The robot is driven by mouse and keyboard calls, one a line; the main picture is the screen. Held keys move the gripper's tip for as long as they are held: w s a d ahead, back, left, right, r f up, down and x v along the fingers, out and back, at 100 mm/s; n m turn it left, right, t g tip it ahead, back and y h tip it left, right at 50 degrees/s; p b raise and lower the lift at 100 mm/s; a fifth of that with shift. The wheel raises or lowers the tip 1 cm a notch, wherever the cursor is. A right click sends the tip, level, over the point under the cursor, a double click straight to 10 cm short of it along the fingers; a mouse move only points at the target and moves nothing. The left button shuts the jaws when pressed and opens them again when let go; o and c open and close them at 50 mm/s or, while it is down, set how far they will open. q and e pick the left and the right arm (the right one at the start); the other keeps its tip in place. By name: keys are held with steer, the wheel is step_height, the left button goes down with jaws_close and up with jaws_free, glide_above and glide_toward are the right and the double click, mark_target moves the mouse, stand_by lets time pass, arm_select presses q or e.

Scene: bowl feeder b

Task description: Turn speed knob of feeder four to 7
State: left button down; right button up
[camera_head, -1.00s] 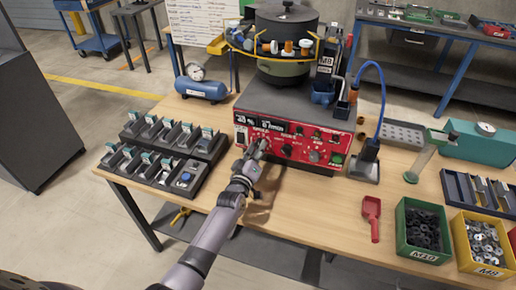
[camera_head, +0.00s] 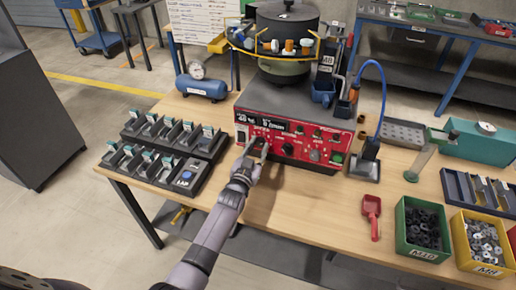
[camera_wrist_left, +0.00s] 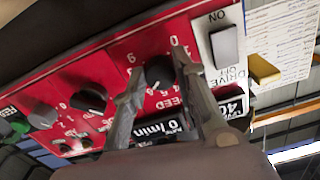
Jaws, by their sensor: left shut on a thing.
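The feeder's red control panel (camera_head: 325,143) faces me at the front of its dark base, below the round bowl. My left gripper (camera_head: 257,146) reaches the left part of this panel. In the left wrist view the black speed knob (camera_wrist_left: 158,73) sits between the two fingertips of the left gripper (camera_wrist_left: 160,70), which is shut on it. "SPEED" lettering and scale digits show around the knob, partly covered by the fingers; I cannot read the pointer's setting. The display (camera_wrist_left: 160,130) reads 0 /min. My right gripper is out of view.
Another black knob (camera_wrist_left: 88,100) is to the left. On the table, dark part trays (camera_head: 165,155) stand left, a red scoop (camera_head: 372,215) and green bin (camera_head: 422,230) right.

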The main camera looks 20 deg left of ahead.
arm_select(q)
steer(key=shift+f+m, duration=0.15)
steer(key=shift+m, duration=1.75)
steer(key=c, duration=1.3)
jaws_free()
steer(key=s, duration=1.2)
steer(key=shift+a, duration=0.25)
